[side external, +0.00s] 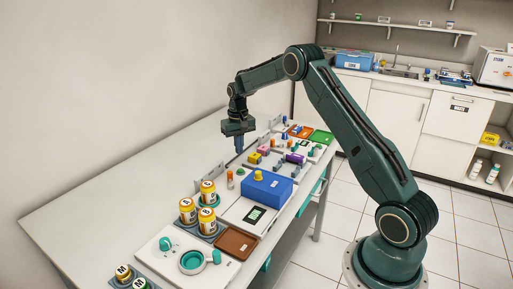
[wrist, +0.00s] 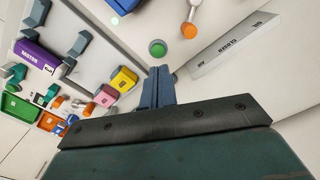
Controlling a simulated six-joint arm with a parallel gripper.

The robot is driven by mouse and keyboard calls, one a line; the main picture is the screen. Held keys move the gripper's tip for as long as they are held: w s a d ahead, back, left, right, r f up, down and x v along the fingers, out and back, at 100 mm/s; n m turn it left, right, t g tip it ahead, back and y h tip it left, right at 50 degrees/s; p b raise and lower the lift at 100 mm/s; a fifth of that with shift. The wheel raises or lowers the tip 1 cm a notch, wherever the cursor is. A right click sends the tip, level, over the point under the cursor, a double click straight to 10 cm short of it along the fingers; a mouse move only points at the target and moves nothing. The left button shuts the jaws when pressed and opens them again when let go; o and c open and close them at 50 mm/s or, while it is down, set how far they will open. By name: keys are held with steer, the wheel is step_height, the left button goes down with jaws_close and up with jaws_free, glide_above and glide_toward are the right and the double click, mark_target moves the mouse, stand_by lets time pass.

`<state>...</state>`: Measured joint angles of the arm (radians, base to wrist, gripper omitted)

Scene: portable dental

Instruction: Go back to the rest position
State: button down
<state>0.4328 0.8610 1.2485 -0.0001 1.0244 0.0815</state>
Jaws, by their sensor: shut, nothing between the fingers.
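My gripper (side external: 239,147) hangs pointing down above the back part of the white table (side external: 95,215), beside the panels with the small coloured parts. In the wrist view its fingers (wrist: 158,88) are together, with nothing between them. Below and around the fingertips in that view are a green round button (wrist: 158,49), an orange-topped knob (wrist: 189,30), a yellow block (wrist: 123,80) and a pink block (wrist: 107,95). The gripper appears apart from all of them.
A blue box (side external: 267,187) and several orange-and-white jars (side external: 187,211) stand on the table's near panels. A purple block labelled MIXTOR (wrist: 38,56) lies left in the wrist view. A grey upright plate (wrist: 235,45) stands close right of the fingers. The table's left side is bare.

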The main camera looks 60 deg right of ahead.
steer(key=s+a+r+n+t, duration=0.1)
steer(key=s+a+r, duration=0.5)
steer(key=a+r, duration=0.3)
steer(key=s+a+r+n+t, duration=0.2)
steer(key=s+a+r, duration=0.45)
steer(key=r, duration=0.45)
steer(key=s+a+n+t, duration=0.1)
steer(key=s+a, duration=0.3)
steer(key=s, duration=0.7)
steer(key=s+a+n+t, duration=0.1)
steer(key=s+a, duration=0.4)
steer(key=s, duration=0.6)
steer(key=shift+s+r+n+t, duration=0.15)
steer(key=shift+s+n+t, duration=0.15)
steer(key=shift+n, duration=0.1)
